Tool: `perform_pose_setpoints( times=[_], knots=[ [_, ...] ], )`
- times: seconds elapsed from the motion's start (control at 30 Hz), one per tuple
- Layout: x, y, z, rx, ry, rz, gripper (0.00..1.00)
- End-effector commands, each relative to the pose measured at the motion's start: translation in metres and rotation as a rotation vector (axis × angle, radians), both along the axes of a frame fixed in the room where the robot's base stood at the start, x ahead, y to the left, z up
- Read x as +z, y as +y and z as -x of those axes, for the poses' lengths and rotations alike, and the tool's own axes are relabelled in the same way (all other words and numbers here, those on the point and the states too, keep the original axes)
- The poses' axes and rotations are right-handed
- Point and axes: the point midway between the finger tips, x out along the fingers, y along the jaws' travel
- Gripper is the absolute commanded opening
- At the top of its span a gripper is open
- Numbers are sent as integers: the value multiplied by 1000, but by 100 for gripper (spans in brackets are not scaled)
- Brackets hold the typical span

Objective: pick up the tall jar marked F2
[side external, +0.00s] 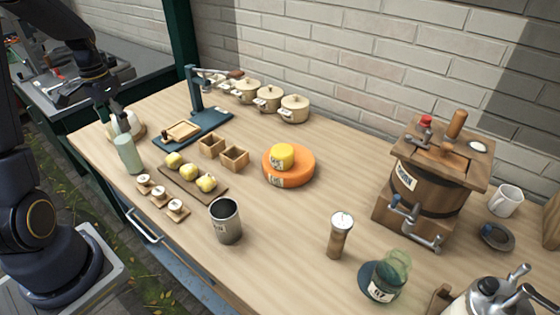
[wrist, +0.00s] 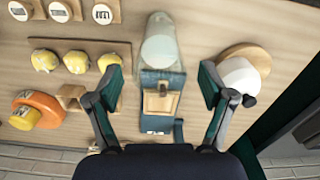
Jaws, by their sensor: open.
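No F2 mark is readable in either view. A tall pale green jar (side external: 129,153) stands upright near the front left edge of the table, with no mark legible on it. It also shows in the wrist view (wrist: 159,45), seen from above, beyond and between my fingers. My gripper (wrist: 162,85) is open and empty, its two fingers spread wide. In the side view my gripper (side external: 111,112) hangs above the table's left end, behind and above the green jar. I see no contact with the jar.
A white rounded vessel on a wooden board (wrist: 241,73) stands right of my gripper in the wrist view. A blue-green stand (side external: 195,127), yellow lumps on a board (side external: 189,172), wooden boxes (side external: 212,146) and small white-topped pieces (side external: 160,192) are nearby. A metal cup (side external: 226,224) stands farther right.

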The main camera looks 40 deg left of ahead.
Motion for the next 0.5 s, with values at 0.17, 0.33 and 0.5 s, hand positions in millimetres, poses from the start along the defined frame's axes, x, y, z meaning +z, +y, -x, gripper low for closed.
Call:
perform_pose_setpoints(
  times=[0.17, 0.33, 0.5],
  knots=[
    [-29, 0, 0, 0, 3, 2, 81],
    [-39, 0, -1, 0, 0, -1, 81],
    [-39, 0, -1, 0, -1, -1, 81]
  ],
)
